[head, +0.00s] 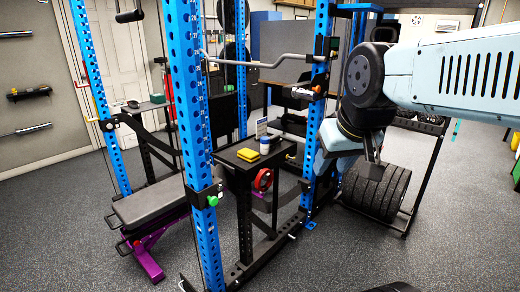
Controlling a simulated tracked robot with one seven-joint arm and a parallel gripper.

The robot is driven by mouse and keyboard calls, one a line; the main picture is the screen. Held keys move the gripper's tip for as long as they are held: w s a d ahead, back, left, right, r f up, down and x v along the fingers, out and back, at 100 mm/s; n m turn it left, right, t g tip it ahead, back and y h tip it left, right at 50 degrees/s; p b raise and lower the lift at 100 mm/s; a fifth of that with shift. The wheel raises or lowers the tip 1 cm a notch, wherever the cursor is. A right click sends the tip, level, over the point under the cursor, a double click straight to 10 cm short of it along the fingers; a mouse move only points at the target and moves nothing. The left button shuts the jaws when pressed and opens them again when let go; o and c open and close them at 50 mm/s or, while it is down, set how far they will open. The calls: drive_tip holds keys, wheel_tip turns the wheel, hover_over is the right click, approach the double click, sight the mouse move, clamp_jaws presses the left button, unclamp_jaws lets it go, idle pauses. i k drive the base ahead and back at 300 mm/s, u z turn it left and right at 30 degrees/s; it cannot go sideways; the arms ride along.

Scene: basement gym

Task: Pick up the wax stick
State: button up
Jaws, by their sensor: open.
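The wax stick cannot be told for certain at this size. A small white and blue cylinder (264,146) stands on a small black table (226,156) inside the rack and may be it. A yellow block (248,155) lies beside it, and a small upright card (261,128) stands behind. My gripper (347,166) hangs in the air to the right of the table, near the right rack post. It is open, points downward and is apart from the tabletop items. Its fingertips are partly unclear against the dark background.
Blue rack posts (203,240) and (318,100) stand around the table. A curved barbell (262,63) crosses above it. A padded bench (150,203) is at left, and stacked black weight plates (378,190) stand behind my gripper. The front right floor (450,260) is mostly clear.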

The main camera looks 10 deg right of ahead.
sight(264, 141)
drive_tip(key=z, duration=0.05)
drive_tip(key=i, duration=0.9)
drive_tip(key=u, duration=0.05)
